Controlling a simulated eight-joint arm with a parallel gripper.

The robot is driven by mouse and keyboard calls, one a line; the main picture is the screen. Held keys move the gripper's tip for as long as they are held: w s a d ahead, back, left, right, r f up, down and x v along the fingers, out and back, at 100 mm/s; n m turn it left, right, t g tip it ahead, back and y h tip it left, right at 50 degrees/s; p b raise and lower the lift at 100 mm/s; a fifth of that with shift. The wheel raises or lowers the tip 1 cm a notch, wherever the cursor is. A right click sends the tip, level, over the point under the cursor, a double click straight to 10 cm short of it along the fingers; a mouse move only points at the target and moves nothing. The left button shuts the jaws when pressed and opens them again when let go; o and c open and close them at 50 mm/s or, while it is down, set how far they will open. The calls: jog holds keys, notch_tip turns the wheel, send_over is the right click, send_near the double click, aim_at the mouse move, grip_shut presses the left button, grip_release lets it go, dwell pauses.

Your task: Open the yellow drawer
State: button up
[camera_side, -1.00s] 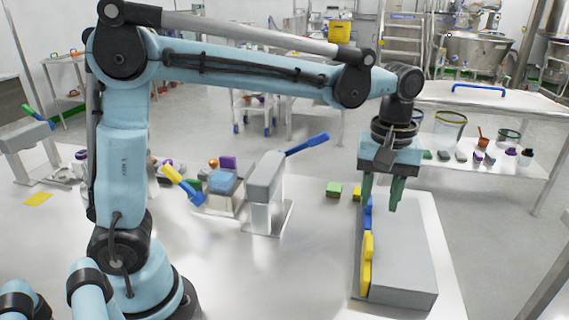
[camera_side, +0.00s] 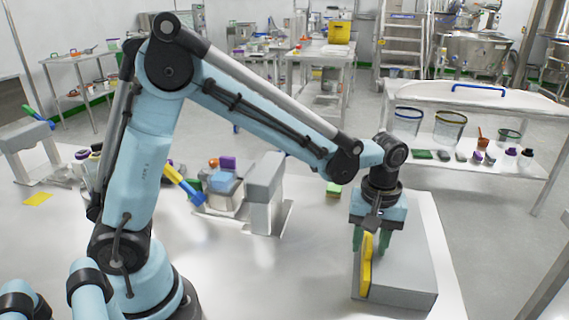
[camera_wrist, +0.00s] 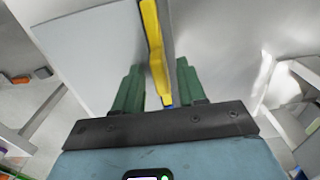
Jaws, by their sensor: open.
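The yellow drawer (camera_side: 366,268) shows as a yellow front and handle on the left face of a grey box (camera_side: 405,298). It looks closed against the box. In the wrist view the yellow piece (camera_wrist: 153,45) runs down the picture and ends between the two fingers. My gripper (camera_side: 372,243) points down with green fingers apart, low at the box's left edge near the far end of the yellow piece. One finger appears on each side of it; contact cannot be told.
A grey stand (camera_side: 264,190) and a cluster of coloured blocks (camera_side: 222,180) are left of the box. A green block (camera_side: 333,188) lies behind it. The table left of the yellow front is clear.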

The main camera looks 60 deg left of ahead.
jog(key=shift+c, duration=0.3)
grip_shut()
jog(key=s+a, duration=0.6)
jog(key=a, duration=0.1)
jog(key=shift+s, duration=0.4)
jog(key=shift+d, duration=0.1)
